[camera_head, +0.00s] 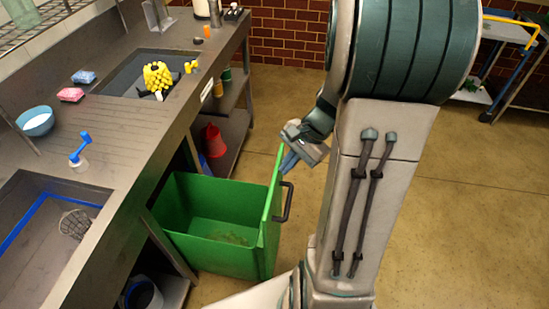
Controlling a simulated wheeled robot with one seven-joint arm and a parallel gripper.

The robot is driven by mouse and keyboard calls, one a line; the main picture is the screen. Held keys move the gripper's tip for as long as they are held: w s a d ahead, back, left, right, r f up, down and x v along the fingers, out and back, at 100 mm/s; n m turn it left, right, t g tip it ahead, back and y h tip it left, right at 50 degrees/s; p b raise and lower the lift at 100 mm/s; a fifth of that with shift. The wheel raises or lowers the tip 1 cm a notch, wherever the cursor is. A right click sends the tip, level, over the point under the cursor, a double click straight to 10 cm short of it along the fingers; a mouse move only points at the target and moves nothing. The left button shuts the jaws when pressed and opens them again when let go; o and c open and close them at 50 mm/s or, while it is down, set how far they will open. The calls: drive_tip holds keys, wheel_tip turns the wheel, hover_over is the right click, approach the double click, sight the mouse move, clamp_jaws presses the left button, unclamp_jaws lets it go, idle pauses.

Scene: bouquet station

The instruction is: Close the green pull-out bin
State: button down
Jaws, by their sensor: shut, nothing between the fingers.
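The green pull-out bin (183,239) stands pulled out from under the counter, its open top and inside in view. Its tall green front panel (271,215) faces right and carries a dark handle (286,202). My gripper (288,163) is at the upper far end of this front panel, above and beyond the handle. Its fingers are shut with nothing between them. I cannot tell whether they touch the panel.
The grey counter (123,119) runs along the left, with sinks, a blue bowl (36,121) and yellow flowers (158,77) on it. A red bucket (214,140) sits on the lower shelf beyond the bin. The floor (454,190) right of my arm is clear. A cart (504,32) stands at the back right.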

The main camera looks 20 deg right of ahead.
drive_tip(key=w+d+f+m+t+y, duration=0.2)
drive_tip(key=d+f+m, duration=0.5)
drive_tip(key=m+t, duration=0.2)
drive_tip(key=m, duration=0.3)
approach(287, 183)
drive_tip(key=s+a+f, duration=0.2)
drive_tip(key=a, duration=0.2)
drive_tip(key=w+a, duration=0.2)
drive_tip(key=shift+a, duration=0.35)
drive_tip(key=shift+w+a, duration=0.35)
drive_tip(key=shift+a, duration=0.1)
drive_tip(key=shift+f, duration=0.1)
